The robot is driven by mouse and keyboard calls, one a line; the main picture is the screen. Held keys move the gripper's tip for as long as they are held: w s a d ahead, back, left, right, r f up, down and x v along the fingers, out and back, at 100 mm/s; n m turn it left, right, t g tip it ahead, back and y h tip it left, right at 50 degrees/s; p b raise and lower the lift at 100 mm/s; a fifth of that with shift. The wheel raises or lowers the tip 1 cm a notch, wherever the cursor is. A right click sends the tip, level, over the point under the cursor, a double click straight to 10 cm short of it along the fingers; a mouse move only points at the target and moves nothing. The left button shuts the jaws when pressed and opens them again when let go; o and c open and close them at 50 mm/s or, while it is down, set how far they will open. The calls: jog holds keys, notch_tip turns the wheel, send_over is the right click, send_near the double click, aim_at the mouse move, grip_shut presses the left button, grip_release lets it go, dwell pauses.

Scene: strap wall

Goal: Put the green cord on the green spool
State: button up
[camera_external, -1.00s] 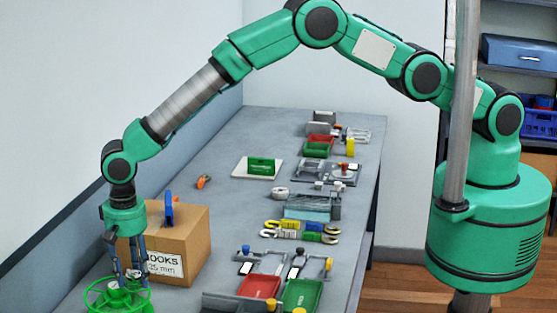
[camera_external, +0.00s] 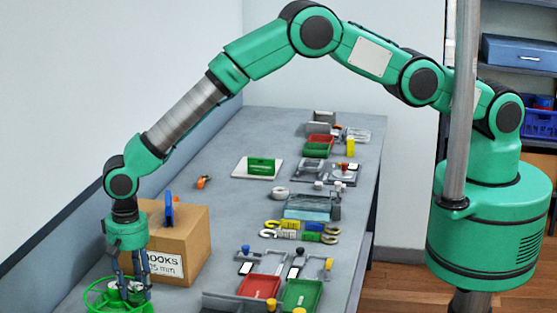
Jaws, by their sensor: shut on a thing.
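A green, spoked, wheel-like thing (camera_external: 97,300), which looks like the green spool, is at the near left of the bench, cut off by the bottom edge of the picture. My gripper (camera_external: 131,290) points down over its right part, just in front of the cardboard box. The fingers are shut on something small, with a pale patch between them. I cannot tell whether this is the green cord. The fingers hide part of the wheel. I cannot make out a separate green cord.
The cardboard box (camera_external: 193,250) with a blue thing (camera_external: 169,210) on top stands close behind my gripper. A red tray (camera_external: 260,287) and a green tray (camera_external: 302,295) lie to the right. A green block (camera_external: 262,166) sits on a white plate farther back. The bench's left middle is mostly clear.

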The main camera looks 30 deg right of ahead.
aim_at(136, 287)
jog(key=shift+f, duration=0.1)
jog(key=o, duration=1.2)
jog(key=shift+c, duration=0.2)
notch_tip(136, 287, up, 12)
jog(key=b, duration=0.1)
dwell(0.5)
dwell(0.4)
